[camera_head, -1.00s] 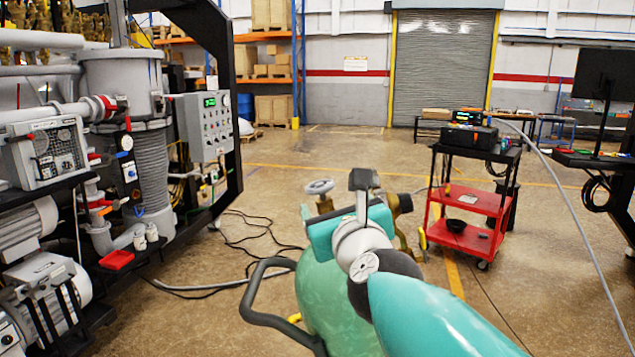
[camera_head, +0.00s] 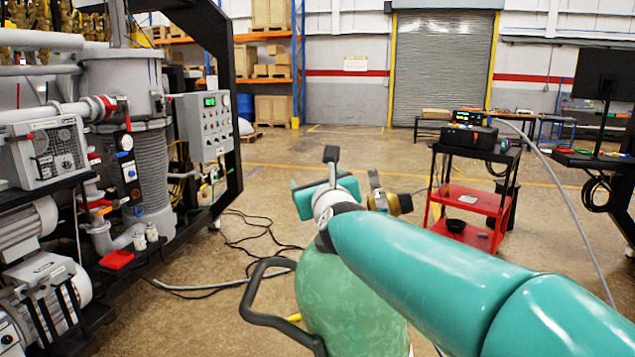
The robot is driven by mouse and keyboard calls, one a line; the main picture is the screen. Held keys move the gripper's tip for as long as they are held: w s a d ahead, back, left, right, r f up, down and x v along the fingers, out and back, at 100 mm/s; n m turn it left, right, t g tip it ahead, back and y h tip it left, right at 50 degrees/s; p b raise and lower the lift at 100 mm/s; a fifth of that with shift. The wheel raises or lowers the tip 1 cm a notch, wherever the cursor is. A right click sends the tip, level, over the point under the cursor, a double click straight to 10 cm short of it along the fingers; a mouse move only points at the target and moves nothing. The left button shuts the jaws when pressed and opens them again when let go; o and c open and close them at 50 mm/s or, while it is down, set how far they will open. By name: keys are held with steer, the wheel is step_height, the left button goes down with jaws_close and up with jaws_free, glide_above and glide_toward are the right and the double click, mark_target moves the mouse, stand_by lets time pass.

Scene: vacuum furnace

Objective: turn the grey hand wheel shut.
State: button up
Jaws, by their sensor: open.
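The grey hand wheel is hidden in this view behind my gripper and forearm. The mottled green gas cylinder (camera_head: 335,290) stands upright in front of me, with my teal arm crossing over its top. A brass valve fitting (camera_head: 401,203) shows just right of my wrist. My gripper (camera_head: 330,172) is open over the cylinder top, at the place where the wheel was visible. One dark finger sticks up; the other is mostly hidden. I cannot tell whether the fingers touch the wheel.
A black cart handle (camera_head: 262,316) curves around the cylinder's left side. A red tool trolley (camera_head: 465,215) stands to the right. The furnace frame (camera_head: 232,110) and its pumps fill the left. Cables (camera_head: 255,235) lie on the floor. The floor behind the cylinder is mostly clear.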

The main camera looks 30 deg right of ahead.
steer(key=shift+c, duration=0.3)
steer(key=c, duration=0.9)
steer(key=shift+c, duration=0.2)
